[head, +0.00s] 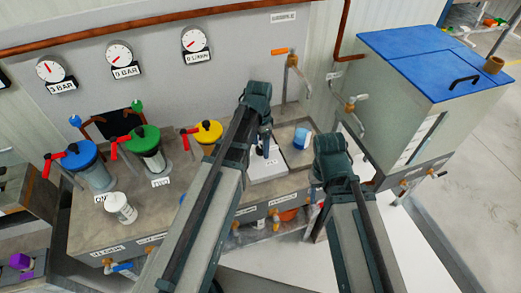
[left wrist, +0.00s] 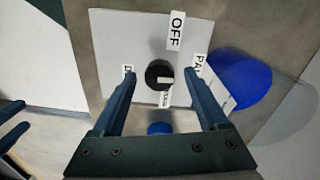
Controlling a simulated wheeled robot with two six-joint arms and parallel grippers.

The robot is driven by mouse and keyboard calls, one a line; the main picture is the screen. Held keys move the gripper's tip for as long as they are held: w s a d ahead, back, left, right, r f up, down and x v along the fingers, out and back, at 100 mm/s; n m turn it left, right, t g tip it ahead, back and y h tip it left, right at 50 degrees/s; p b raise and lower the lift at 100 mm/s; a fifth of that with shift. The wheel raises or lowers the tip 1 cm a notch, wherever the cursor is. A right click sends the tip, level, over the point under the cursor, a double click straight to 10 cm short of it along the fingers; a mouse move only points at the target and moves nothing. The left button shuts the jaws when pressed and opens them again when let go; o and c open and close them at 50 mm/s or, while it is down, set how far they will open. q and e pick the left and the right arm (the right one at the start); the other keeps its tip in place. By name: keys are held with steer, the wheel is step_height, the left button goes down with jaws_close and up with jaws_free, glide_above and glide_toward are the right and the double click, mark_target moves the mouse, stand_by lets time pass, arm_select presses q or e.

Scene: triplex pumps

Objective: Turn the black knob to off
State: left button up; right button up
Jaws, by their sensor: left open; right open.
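The black knob (left wrist: 158,72) sits on a light grey plate (left wrist: 110,30) in the left wrist view. A white mark on the knob points to the right. The OFF label (left wrist: 175,30) stands above the knob; other labels are at its left, right and below, partly covered. My left gripper (left wrist: 160,74) is open, with one finger on each side of the knob; contact cannot be told. In the head view my left gripper (head: 266,135) points down over the plate (head: 266,167). My right gripper (head: 331,160) is to the right, its fingers mostly hidden.
A blue cup (head: 301,138) stands right of the plate. Blue, green and yellow lidded pots with red handles and a white jar (head: 121,208) are on the bench's left. Gauges (head: 120,55) hang behind. A grey tank with a blue lid (head: 415,55) stands at right.

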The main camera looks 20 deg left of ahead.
arm_select(q)
jaws_close()
stand_by(0.4)
steer(key=shift+n, duration=0.3)
steer(key=n, duration=0.6)
steer(key=shift+s, duration=0.1)
steer(key=n, duration=0.7)
steer(key=shift+n, duration=0.3)
stand_by(0.4)
